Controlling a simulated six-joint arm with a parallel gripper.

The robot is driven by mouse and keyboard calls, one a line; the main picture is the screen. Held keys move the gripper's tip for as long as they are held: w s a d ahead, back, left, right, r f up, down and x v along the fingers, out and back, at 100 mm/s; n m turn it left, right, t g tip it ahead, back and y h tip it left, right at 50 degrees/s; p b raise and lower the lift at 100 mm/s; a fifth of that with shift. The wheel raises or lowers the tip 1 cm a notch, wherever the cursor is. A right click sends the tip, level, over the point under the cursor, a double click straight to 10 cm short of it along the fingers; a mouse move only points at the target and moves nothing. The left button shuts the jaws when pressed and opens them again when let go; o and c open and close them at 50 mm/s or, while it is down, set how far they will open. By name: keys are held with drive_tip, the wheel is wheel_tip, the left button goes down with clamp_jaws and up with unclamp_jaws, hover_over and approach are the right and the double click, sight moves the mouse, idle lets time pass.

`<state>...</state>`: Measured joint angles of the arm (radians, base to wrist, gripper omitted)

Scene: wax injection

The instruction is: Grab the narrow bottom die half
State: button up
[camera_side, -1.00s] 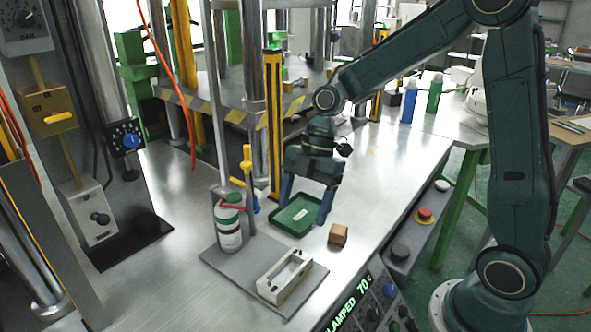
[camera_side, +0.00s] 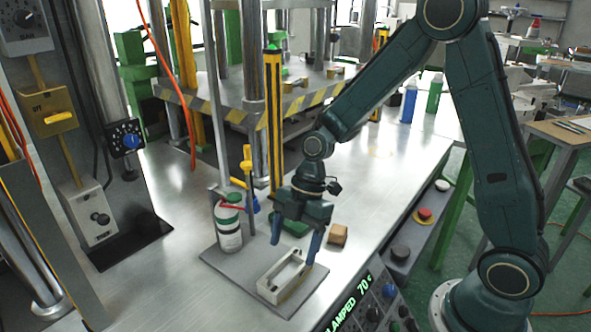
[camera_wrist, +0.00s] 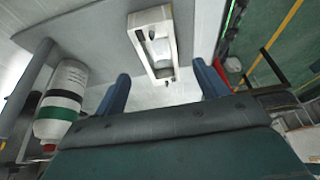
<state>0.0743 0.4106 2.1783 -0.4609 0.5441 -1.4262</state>
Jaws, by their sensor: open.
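A pale narrow die half (camera_side: 283,277), a rectangular block with a hollow along its top, lies on the grey plate. It also shows in the wrist view (camera_wrist: 136,27), ahead of the fingers at the upper middle, with a dark hole and pin at its near end. My gripper (camera_side: 293,251) is open and empty, its blue fingers pointing down above and just behind the die half. In the wrist view the two fingertips (camera_wrist: 160,78) are apart, and the die half lies beyond them, roughly between. I see no contact.
A white bottle with a green band (camera_side: 229,229) stands on the grey plate (camera_side: 222,262), left of the gripper. A brown block (camera_side: 338,235) sits to the right. A control panel (camera_side: 372,300) edges the bench.

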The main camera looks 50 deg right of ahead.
sight(287, 265)
drive_tip(key=shift+a+f, duration=0.1)
drive_tip(key=shift+f, duration=0.05)
drive_tip(key=shift+x, duration=2.45)
drive_tip(key=shift+a, duration=0.1)
drive_tip(key=c, duration=1.4)
